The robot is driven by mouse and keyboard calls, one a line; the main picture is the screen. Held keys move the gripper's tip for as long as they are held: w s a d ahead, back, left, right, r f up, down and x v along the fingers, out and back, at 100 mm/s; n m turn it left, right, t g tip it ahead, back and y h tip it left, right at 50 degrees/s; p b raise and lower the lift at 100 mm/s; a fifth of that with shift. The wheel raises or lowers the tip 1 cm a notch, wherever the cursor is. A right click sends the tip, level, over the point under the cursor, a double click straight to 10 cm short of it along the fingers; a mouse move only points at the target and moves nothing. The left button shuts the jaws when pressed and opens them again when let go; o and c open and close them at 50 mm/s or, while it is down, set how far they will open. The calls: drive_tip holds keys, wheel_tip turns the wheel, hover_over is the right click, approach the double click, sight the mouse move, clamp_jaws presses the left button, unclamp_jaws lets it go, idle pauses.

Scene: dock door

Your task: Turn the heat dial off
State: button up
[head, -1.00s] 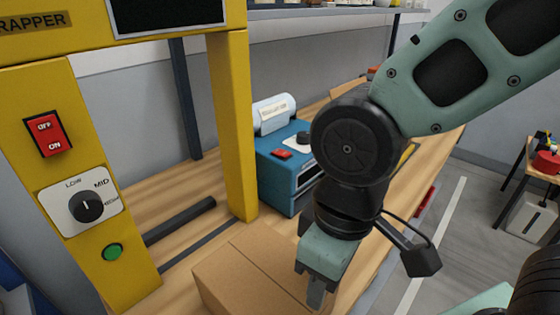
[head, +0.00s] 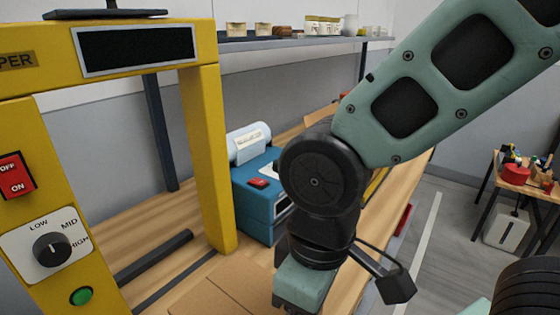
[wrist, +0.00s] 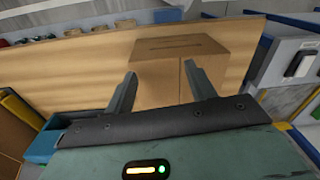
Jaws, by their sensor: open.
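The heat dial (head: 52,250) is a round black knob on a white plate marked LOW, MID and HIGH. It sits on the yellow wrapper's post (head: 75,285) at the left of the head view. Its white pointer line stands roughly upright, between LOW and MID. My gripper (wrist: 161,86) is open, with nothing between its fingers. In the wrist view the fingers point toward a cardboard box (wrist: 190,48). In the head view my gripper is well right of the dial, and its fingertips are out of frame. The dial is not recognisable in the wrist view.
A red OFF/ON switch (head: 14,176) is above the dial and a green button (head: 81,296) below it. A dark bar (head: 155,257) juts right from the post. A blue machine (head: 250,205) stands behind my arm. The yellow right post (head: 208,160) stands between.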

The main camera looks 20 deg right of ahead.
drive_tip(key=w+r+m+p, duration=0.5)
drive_tip(key=w+r+m, duration=0.2)
drive_tip(key=w+m, duration=0.15)
wheel_tip(320, 180, up, 12)
drive_tip(key=m+p, duration=0.9)
drive_tip(key=m, duration=1.7)
hover_over(280, 161)
drive_tip(key=shift+h, duration=0.3)
wheel_tip(280, 161, down, 16)
drive_tip(key=p, duration=0.4)
drive_tip(key=shift+s+f, duration=0.1)
drive_tip(key=shift+f, duration=0.1)
drive_tip(key=c, duration=1)
